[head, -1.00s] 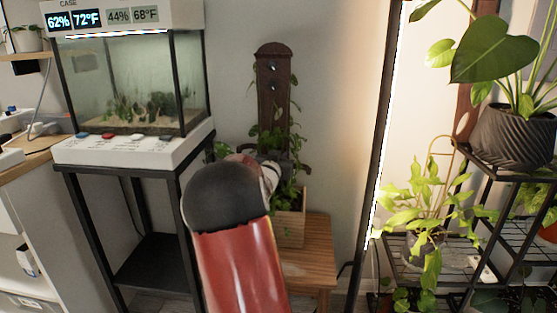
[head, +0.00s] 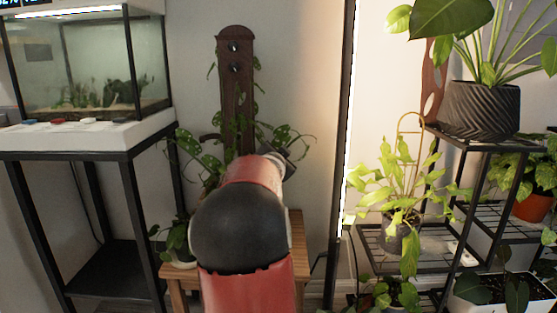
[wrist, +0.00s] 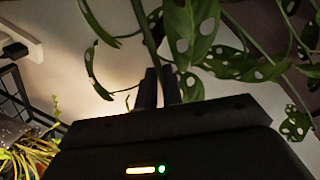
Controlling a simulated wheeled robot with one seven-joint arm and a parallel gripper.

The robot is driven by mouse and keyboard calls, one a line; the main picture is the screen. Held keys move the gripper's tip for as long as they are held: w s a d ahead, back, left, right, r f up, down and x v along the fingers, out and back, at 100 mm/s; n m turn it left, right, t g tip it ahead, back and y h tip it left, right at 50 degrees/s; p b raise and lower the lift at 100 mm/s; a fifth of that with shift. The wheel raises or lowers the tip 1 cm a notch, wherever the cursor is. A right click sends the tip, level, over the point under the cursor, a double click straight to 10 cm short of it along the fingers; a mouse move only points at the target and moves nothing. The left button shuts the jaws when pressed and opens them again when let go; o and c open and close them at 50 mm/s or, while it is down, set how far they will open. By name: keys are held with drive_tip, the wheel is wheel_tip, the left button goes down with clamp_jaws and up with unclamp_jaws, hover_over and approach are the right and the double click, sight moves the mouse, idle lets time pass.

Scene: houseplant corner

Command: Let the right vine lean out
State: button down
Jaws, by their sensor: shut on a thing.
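A dark wooden plank (head: 237,95) with two shiny knobs stands upright against the wall. Green vines with holed leaves grow around it. The right vine (head: 287,136) spreads its leaves out to the right of the plank, beside my gripper. In the wrist view, my gripper (wrist: 158,86) has its fingers close together at a green vine stem (wrist: 146,32), which runs up from the fingertips. The exact grip point is partly hidden by the fingers. In the head view my arm hides the planter and the vine's lower part. Other leaves (head: 207,160) hang left of the plank.
The plank's plant is above a small wooden table (head: 296,235), with a small potted plant (head: 180,238) at its left. A glass tank (head: 85,70) on a black stand is left. A lit vertical frame (head: 347,110) and black plant shelves (head: 420,262) are right.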

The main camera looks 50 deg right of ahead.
drive_tip(key=shift+s+d+f, duration=0.15)
drive_tip(key=shift+f, duration=0.1)
idle(0.3)
drive_tip(key=c, duration=1.5)
unclamp_jaws()
drive_tip(key=shift+c, duration=0.2)
drive_tip(key=shift+s, duration=0.1)
drive_tip(key=p+v, duration=0.1)
drive_tip(key=v, duration=0.6)
drive_tip(key=shift+a+p, duration=0.35)
drive_tip(key=shift+s+r, duration=0.1)
drive_tip(key=shift+s, duration=0.05)
